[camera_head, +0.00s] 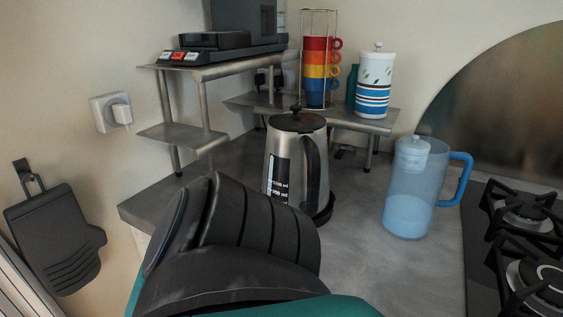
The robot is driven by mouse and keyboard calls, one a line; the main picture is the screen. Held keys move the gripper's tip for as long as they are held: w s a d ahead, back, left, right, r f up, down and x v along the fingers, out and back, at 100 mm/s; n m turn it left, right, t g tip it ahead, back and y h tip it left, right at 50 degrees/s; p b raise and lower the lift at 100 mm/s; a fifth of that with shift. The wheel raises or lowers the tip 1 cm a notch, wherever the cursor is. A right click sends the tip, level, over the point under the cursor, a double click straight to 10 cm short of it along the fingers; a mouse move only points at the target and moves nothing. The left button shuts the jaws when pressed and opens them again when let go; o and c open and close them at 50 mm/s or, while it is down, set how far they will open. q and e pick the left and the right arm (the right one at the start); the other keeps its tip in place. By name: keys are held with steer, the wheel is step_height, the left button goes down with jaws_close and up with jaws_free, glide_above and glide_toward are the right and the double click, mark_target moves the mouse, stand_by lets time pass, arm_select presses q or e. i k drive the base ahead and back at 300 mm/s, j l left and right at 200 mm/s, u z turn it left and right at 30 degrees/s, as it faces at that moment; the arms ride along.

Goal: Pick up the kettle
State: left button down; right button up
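The kettle (284,153) stands upright on the grey counter, in the middle of the head view. It has a brushed metal body, a black lid with a knob, and a dark strip with white volume marks. Its black handle (314,170) faces right and toward me. A round black base shows under its right side. A dark ribbed shape with teal below it fills the bottom foreground and hides the kettle's lower left. I see no fingertips of either gripper, and nothing is touching the visible part of the kettle.
A blue pitcher (404,192) stands right of the kettle, and a gas hob (480,230) lies beyond it. Metal shelves (205,73) behind hold a coffee machine (247,30), stacked cups (315,72) and a patterned canister (374,85). An oven mitt (55,238) hangs at left.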

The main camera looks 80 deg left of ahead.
mark_target(297, 174)
steer(key=u, duration=0.45)
steer(key=k+j+u, duration=0.1)
steer(key=u, duration=0.75)
steer(key=j+u, duration=0.15)
steer(key=u, duration=0.75)
steer(key=k+j+u, duration=0.3)
steer(key=j+u, duration=0.25)
steer(key=j, duration=0.25)
steer(key=k+j+u, duration=0.1)
steer(key=j+u, duration=0.2)
steer(key=j, duration=0.15)
steer(key=j+u, duration=0.25)
steer(key=j, duration=0.2)
steer(key=k, duration=0.05)
